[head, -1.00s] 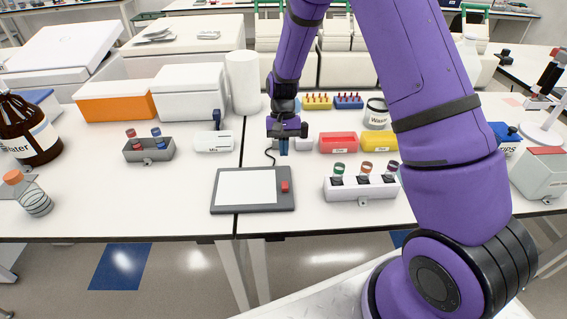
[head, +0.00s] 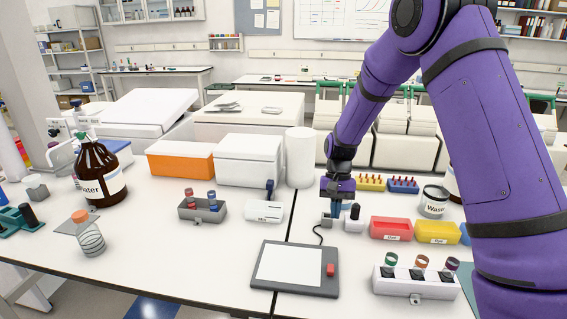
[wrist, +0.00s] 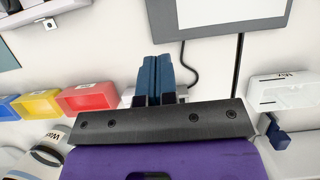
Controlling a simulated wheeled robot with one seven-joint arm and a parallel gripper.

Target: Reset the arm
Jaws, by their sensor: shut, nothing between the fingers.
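My purple arm reaches from the right side of the head view over the bench. My gripper (head: 336,210) points down just behind the grey flat pad with a white screen (head: 287,268). In the wrist view its two blue fingers (wrist: 154,62) lie side by side, shut, with nothing held between them. A small white and black item (head: 353,217) stands close to the right of the fingers in the head view. The fingertips look low over the bench; I cannot tell whether they touch anything.
Red (head: 390,229) and yellow (head: 437,232) bins are right of my gripper, with a white tube rack (head: 415,285) in front. A white box (head: 263,212) and a grey rack (head: 202,214) are left. A white roll (head: 299,158) stands behind. The front left bench has free room.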

